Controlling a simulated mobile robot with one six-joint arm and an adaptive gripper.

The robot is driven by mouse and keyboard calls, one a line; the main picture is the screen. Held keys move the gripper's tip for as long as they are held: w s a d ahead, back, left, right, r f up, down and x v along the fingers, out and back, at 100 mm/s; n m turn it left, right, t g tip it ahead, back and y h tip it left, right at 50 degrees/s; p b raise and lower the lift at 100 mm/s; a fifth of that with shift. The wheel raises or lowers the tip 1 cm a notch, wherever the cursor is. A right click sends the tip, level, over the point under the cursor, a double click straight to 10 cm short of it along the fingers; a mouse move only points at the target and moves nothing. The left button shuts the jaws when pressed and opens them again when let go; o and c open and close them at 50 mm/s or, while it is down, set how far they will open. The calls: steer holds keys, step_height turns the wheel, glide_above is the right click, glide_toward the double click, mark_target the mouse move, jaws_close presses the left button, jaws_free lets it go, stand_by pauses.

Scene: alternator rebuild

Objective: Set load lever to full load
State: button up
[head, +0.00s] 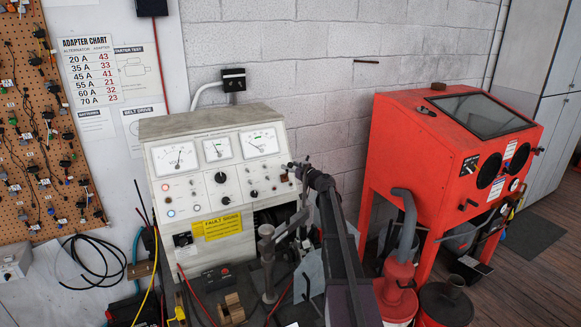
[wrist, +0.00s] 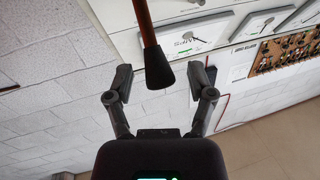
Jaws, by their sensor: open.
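The load lever (wrist: 145,22) shows in the wrist view as a reddish-brown rod with a black knob (wrist: 158,68) at its end. My gripper (wrist: 160,79) is open, with one finger on each side of the knob and a visible gap on both sides. In the head view my gripper (head: 291,168) is at the right edge of the test bench's front panel (head: 205,187). The lever cannot be made out clearly there, and its load setting cannot be read.
The bench has several dial meters (head: 217,149) and knobs. A yellow fault label (head: 222,227) is on its lower front. A red blasting cabinet (head: 420,150) stands to the right. A pegboard (head: 38,120) hangs at left. A post (head: 268,255) and a wooden block (head: 231,308) stand in front.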

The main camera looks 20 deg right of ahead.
steer(key=shift+w+a, duration=0.1)
steer(key=shift+w, duration=0.2)
jaws_close()
